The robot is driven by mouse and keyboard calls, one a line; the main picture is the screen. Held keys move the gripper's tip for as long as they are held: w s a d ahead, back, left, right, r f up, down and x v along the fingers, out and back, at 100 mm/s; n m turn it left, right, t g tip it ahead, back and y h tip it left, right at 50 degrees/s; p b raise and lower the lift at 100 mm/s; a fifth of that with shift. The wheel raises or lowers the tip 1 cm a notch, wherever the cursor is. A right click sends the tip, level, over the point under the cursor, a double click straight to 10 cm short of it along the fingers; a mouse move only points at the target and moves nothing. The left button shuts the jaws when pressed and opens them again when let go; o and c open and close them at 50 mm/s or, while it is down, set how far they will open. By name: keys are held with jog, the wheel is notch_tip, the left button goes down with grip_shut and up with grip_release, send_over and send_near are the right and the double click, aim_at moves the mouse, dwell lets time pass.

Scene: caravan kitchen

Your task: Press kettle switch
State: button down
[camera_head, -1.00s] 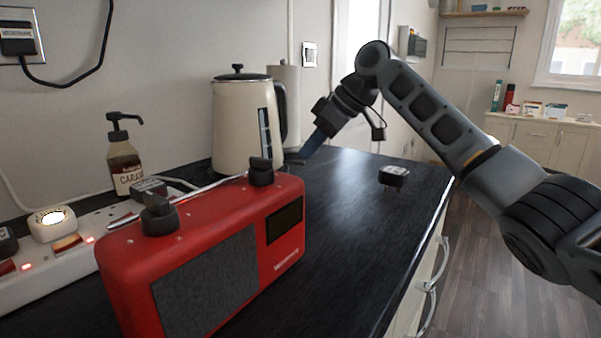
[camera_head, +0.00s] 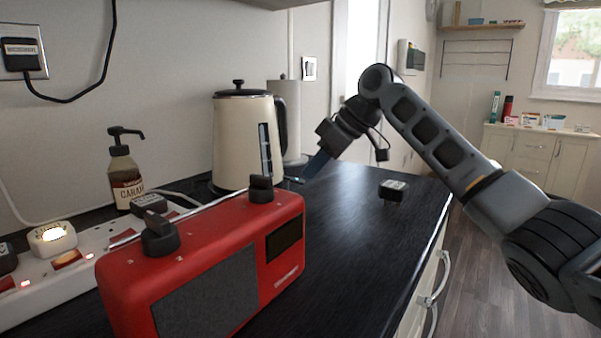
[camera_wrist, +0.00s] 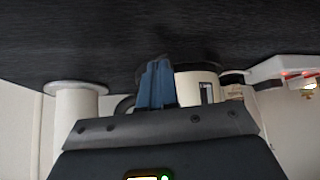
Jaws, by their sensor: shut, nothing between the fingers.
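The cream kettle (camera_head: 238,140) with a black lid and black handle stands upright on the dark worktop near the wall. In the head view its base is partly hidden behind the red radio. The kettle also shows upside down in the wrist view (camera_wrist: 188,87), partly hidden by the fingers. My gripper (camera_head: 303,178) is low at the right of the kettle's base, close to the handle side, with its blue fingers together and empty. The fingers show again in the wrist view (camera_wrist: 158,66), pointing towards the kettle's base. I cannot tell whether they touch the switch, which I cannot make out.
The red radio (camera_head: 210,275) stands in front of the kettle. A syrup bottle (camera_head: 125,175), a white power strip (camera_head: 75,275) with plugs and a paper roll (camera_head: 291,115) are nearby. A black plug (camera_head: 393,190) lies right of my gripper. The worktop's middle is clear.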

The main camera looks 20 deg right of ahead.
jog(key=shift+p+v, duration=0.4)
jog(key=shift+v, duration=0.35)
jog(key=shift+s+d+f, duration=0.15)
jog(key=shift+s+d, duration=0.15)
jog(key=shift+d, duration=0.05)
jog(key=shift+f, duration=0.1)
jog(key=v, duration=0.7)
jog(key=shift+d+r+p, duration=0.2)
jog(key=shift+r+p, duration=0.1)
jog(key=shift+p, duration=0.1)
jog(key=shift+s, duration=0.1)
